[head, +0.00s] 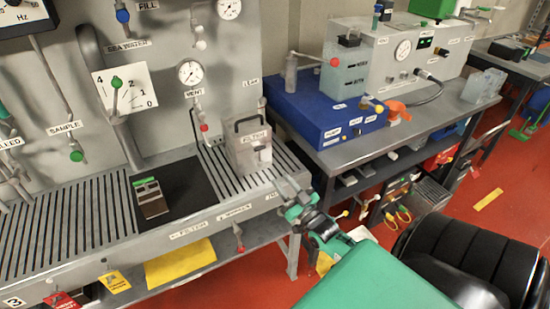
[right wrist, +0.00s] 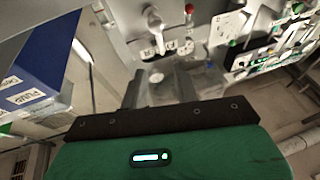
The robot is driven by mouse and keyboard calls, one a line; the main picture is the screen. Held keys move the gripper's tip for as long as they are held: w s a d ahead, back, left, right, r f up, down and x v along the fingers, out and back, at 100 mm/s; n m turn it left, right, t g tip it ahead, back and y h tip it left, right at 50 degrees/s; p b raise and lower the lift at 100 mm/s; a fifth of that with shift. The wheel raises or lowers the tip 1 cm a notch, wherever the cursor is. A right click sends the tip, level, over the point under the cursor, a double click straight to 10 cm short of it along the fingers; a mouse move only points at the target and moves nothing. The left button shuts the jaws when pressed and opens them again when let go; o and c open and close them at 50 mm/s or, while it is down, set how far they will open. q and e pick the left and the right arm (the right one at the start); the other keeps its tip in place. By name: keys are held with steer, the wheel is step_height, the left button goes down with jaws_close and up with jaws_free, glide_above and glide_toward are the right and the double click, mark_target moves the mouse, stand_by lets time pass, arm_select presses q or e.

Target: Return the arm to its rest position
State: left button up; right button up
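My right gripper (head: 291,188) is at the front right corner of the slatted bench, its arm coming in from the lower right with a green link. In the right wrist view my right gripper (right wrist: 172,88) shows two dark fingers standing apart, with nothing clearly held between them. A grey filter box (head: 248,146) with a handle stands on the bench, behind and left of the gripper. My left gripper is not in view.
The slatted bench (head: 60,235) carries a dark mat with a small device (head: 149,197). A steel table (head: 440,118) at the right holds a blue box (head: 318,112). Red floor (head: 510,190) is open at the right.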

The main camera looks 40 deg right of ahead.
steer(key=shift+v, duration=0.8)
